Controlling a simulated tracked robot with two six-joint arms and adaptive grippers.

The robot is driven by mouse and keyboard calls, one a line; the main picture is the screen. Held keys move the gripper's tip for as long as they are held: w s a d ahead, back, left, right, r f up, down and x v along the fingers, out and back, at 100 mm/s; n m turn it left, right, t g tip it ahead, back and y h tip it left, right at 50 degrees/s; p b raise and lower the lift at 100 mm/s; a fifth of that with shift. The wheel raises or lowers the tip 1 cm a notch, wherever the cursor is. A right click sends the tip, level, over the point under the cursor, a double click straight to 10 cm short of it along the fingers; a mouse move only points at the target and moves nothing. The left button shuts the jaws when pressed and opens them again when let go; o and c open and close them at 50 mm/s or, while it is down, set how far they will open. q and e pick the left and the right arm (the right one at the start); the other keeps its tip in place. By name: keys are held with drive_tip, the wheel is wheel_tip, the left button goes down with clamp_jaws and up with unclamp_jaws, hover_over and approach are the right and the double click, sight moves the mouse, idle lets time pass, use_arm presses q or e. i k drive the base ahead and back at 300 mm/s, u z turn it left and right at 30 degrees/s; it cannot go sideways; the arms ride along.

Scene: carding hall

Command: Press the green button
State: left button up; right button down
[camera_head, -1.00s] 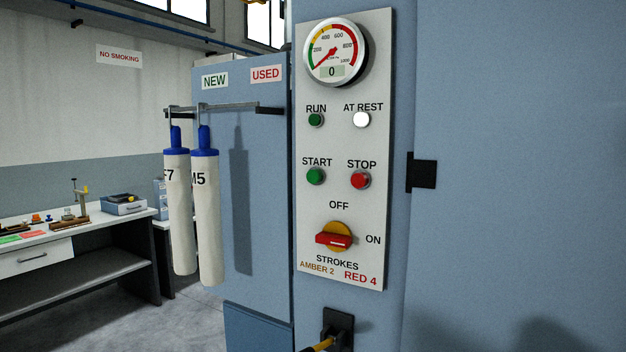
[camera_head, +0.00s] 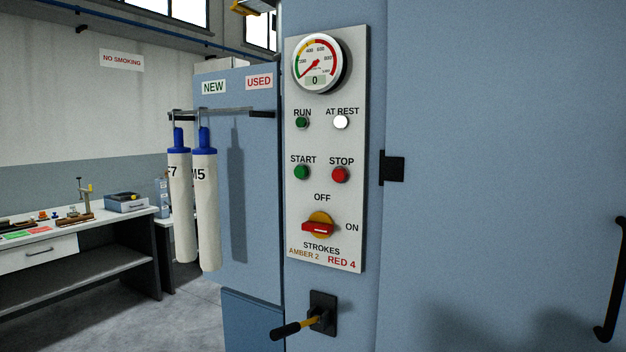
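The green START button (camera_head: 302,173) is on the white control panel (camera_head: 346,252), left of the red STOP button (camera_head: 340,174). A smaller dark green RUN lamp (camera_head: 302,122) sits above it, beside a lit white AT REST lamp (camera_head: 341,122). The gauge (camera_head: 319,63) at the top reads 0. Neither of my grippers is in view, and nothing touches the buttons.
A lever with a black grip (camera_head: 286,331) sticks out below the panel. A black latch (camera_head: 393,168) and a curved black handle (camera_head: 611,285) are on the blue cabinet to the right. White cylinders (camera_head: 204,215) hang from a rail at left. A workbench (camera_head: 75,260) stands further left.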

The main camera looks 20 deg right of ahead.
sight(300, 172)
drive_tip(key=k, duration=0.95)
drive_tip(key=u, duration=0.45)
drive_tip(key=i, duration=2.15)
drive_tip(key=z, duration=0.4)
